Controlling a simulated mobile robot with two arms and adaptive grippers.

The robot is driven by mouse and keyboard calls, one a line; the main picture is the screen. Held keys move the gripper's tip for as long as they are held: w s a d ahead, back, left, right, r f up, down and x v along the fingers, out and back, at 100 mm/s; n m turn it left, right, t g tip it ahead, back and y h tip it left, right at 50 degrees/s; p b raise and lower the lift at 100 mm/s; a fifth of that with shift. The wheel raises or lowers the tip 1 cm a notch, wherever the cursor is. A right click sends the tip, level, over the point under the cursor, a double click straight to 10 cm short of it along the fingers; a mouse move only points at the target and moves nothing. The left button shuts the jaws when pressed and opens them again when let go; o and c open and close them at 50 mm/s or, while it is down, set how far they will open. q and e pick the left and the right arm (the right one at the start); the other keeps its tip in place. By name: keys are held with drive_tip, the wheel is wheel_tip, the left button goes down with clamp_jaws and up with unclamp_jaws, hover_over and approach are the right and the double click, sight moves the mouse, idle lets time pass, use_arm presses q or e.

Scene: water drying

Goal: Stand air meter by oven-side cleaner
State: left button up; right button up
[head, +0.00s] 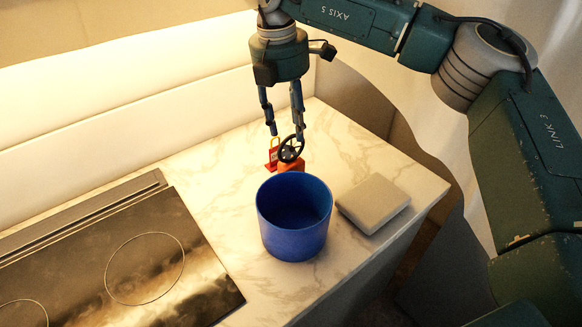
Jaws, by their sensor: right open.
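The air meter, which seems to be the small orange body with a black spoked wheel (291,150), is on the marble counter behind the blue pot. The pot hides part of its lower body. My right gripper (286,132) points down from above, open, with its fingertips at the wheel's upper edge. One fingertip overlaps the wheel, and I cannot tell whether they touch. I see nothing that I can surely call the oven-side cleaner. My left gripper is out of view.
A blue pot (292,243) stands in front of the air meter. A red padlock with a yellow shackle (272,157) is just left of the meter. A flat grey box (372,203) lies right. The black cooktop (120,255) is at left. The counter (217,180) between cooktop and padlock is clear.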

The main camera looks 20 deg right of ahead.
sight(289, 136)
drive_tip(key=shift+f, duration=0.4)
wheel_tip(289, 136, down, 5)
drive_tip(key=p, duration=0.2)
drive_tip(key=shift+w+d+p, duration=0.15)
drive_tip(key=shift+p, duration=0.2)
drive_tip(key=shift+f, duration=0.2)
clamp_jaws()
